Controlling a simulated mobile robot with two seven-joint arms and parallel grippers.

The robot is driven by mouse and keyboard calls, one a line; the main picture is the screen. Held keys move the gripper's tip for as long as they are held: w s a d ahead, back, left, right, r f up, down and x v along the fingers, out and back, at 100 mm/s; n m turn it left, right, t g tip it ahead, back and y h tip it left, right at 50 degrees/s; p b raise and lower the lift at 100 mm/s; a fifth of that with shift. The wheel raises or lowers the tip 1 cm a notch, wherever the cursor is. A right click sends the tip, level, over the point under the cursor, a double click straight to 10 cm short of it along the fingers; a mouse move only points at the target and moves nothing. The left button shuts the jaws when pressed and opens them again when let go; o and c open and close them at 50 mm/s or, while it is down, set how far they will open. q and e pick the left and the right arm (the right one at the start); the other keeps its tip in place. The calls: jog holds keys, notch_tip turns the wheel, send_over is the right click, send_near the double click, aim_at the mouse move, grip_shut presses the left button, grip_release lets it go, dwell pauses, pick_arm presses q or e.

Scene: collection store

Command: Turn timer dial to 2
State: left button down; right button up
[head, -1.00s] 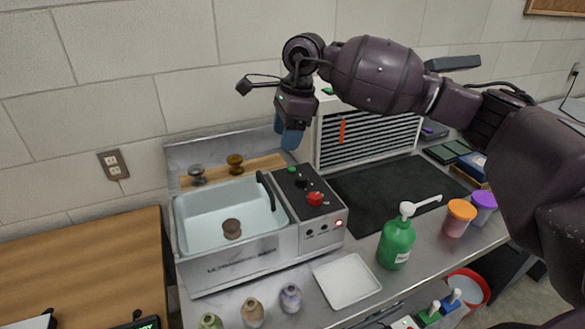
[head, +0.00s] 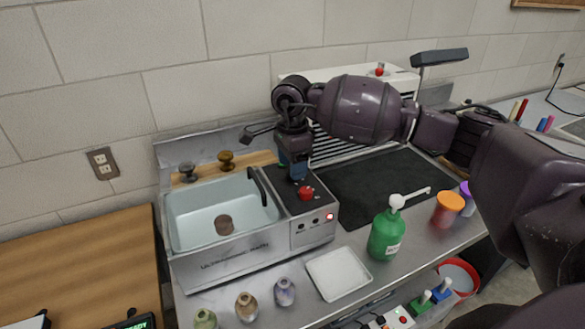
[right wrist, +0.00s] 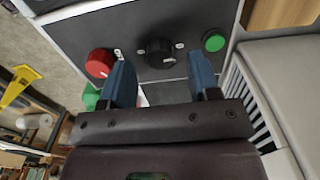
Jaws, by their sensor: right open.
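The ultrasonic bath (head: 228,249) stands on the steel counter, with a dark control panel on its right side. In the right wrist view the panel carries a black dial (right wrist: 158,52), a red knob (right wrist: 100,62) and a green button (right wrist: 213,41). No numbers are readable there. My right gripper (right wrist: 160,76) is open, its blue fingers either side of the black dial in the picture; contact cannot be told. In the head view my right gripper (head: 298,170) hides the black dial and green button, just behind the red knob (head: 306,193). My left gripper is out of view.
Small bottles (head: 246,306) line the front.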

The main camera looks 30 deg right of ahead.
jog(key=shift+f, duration=0.95)
jog(key=c, duration=0.9)
jog(key=m, duration=0.5)
jog(key=shift+r+m, duration=0.1)
jog(key=shift+m, duration=0.3)
jog(key=m, duration=0.5)
jog(key=shift+m, duration=0.4)
